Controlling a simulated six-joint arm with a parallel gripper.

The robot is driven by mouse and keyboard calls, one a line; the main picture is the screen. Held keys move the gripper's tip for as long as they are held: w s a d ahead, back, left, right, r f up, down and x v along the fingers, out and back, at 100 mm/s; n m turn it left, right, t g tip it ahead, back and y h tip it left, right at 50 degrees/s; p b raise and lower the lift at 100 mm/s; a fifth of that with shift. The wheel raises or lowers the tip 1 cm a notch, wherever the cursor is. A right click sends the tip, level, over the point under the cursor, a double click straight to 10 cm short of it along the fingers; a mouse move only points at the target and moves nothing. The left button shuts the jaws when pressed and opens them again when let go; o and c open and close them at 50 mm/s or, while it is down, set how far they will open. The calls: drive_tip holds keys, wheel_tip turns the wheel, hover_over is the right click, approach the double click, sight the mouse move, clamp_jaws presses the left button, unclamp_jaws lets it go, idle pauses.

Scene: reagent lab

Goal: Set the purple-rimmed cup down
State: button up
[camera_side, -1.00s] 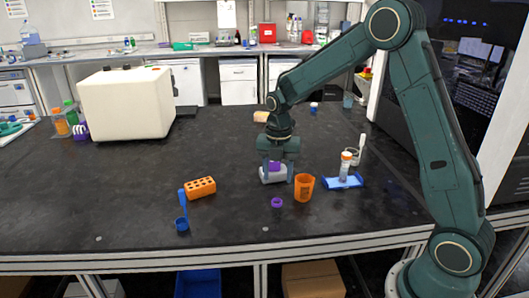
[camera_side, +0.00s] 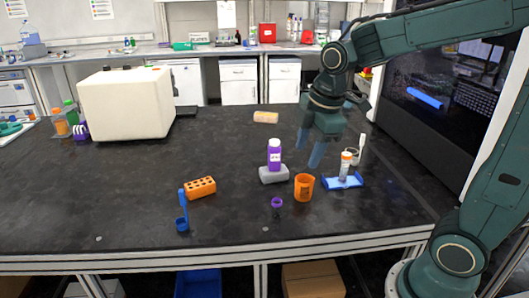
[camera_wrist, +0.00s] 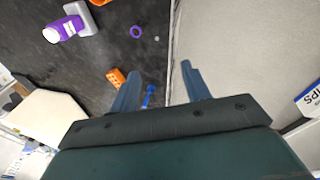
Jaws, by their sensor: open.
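A small dark cup with a purple rim (camera_side: 277,202) sits on the black bench, in front of the orange beaker. In the wrist view a purple ring (camera_wrist: 136,31), which looks like its rim, shows near the top. My gripper (camera_side: 310,150) is open and empty, raised above the bench, behind and to the right of the cup and apart from it. In the wrist view its two blue fingers (camera_wrist: 158,70) are spread with nothing between them.
An orange beaker (camera_side: 304,188), a blue tray (camera_side: 355,182) with a vial, an orange rack (camera_side: 201,188) and a blue scoop (camera_side: 182,224) are nearby. The bench's front left is clear.

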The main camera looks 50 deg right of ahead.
drive_tip(key=s+a+r+m+t, duration=0.1)
drive_tip(key=s+m, duration=0.5)
drive_tip(key=s, duration=0.1)
drive_tip(key=s+a+r+m+t, duration=0.1)
drive_tip(key=s+a+m, duration=0.1)
drive_tip(key=s+m, duration=0.3)
drive_tip(key=shift+s+r+m+t, duration=0.25)
drive_tip(key=shift+s+m+t, duration=0.15)
drive_tip(key=shift+s, duration=0.65)
